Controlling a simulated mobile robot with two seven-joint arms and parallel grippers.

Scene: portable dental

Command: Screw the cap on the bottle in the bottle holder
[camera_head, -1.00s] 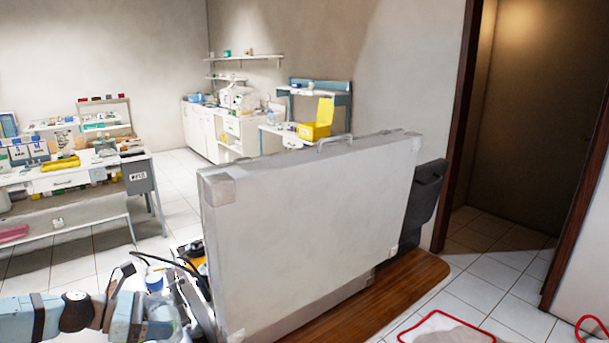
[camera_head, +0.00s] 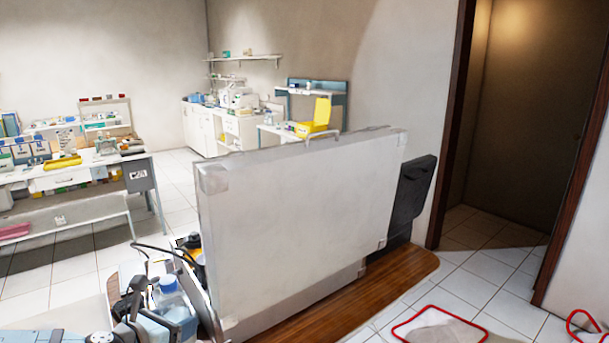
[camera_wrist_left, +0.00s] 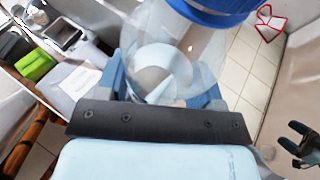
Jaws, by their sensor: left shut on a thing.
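A clear bottle (camera_wrist_left: 150,45) with a blue top (camera_wrist_left: 215,10) fills the upper middle of the left wrist view. My left gripper (camera_wrist_left: 165,95) is shut on the bottle, with its blue fingers on either side. I cannot tell whether the blue top is a loose cap or screwed on. I cannot make out a bottle holder.
A large pale upright case (camera_head: 300,225) stands just right of the bottle on a wooden board (camera_head: 400,275). Dark cables (camera_head: 165,252) lie behind the bottle. A red-rimmed mat (camera_head: 440,325) is on the tiled floor. A cluttered bench (camera_head: 75,178) stands at the back left.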

